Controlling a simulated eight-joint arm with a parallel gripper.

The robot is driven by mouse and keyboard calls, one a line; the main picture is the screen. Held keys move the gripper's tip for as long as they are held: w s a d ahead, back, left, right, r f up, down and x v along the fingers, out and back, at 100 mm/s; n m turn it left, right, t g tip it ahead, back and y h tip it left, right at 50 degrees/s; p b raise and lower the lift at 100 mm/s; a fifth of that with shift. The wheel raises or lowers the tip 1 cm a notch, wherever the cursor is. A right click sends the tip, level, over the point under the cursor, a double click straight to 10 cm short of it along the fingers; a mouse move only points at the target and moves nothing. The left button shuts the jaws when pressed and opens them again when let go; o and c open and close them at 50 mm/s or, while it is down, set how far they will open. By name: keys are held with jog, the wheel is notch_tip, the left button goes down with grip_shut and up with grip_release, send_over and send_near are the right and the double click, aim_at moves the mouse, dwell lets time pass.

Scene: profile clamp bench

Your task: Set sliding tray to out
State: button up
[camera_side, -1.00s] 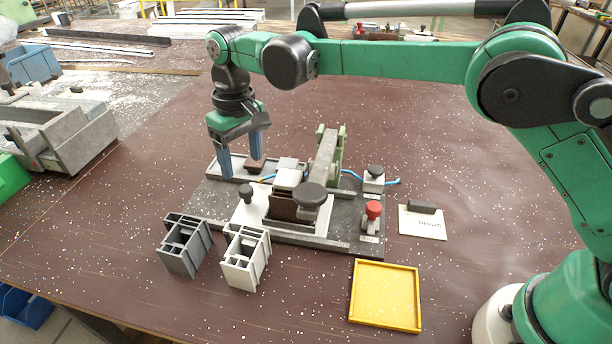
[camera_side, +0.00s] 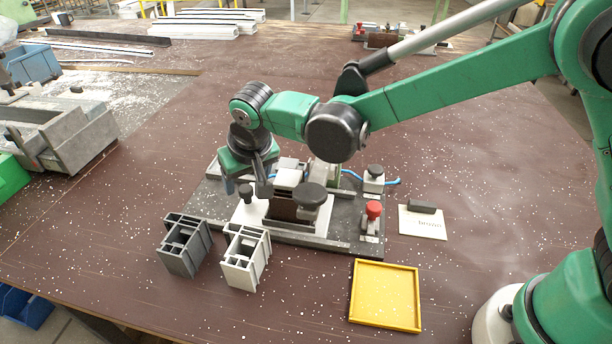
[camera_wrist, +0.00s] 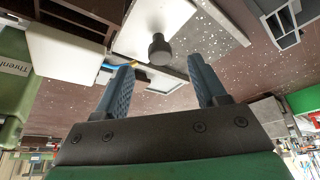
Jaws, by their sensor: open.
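A white plate with an upright black knob (camera_side: 246,194), which looks like the sliding tray (camera_side: 243,216), lies at the front left of the dark clamp base (camera_side: 205,203). In the wrist view the knob (camera_wrist: 160,47) stands on the white plate (camera_wrist: 137,40). My gripper (camera_side: 246,188) is low over the base's left part, close behind the knob. In the wrist view its blue fingers (camera_wrist: 163,72) are spread with nothing between them, and the knob appears just past the fingertips, centred on the gap. Whether a finger touches it, I cannot tell.
A black round clamp knob (camera_side: 312,195) stands right of the tray. A red button (camera_side: 373,209) is at the base's right. A dark grey profile (camera_side: 185,246) and a light grey profile (camera_side: 246,257) stand in front, with a yellow tray (camera_side: 385,295) at front right.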

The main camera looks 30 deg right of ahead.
jog(key=shift+x, duration=1.4)
grip_shut()
dwell(0.4)
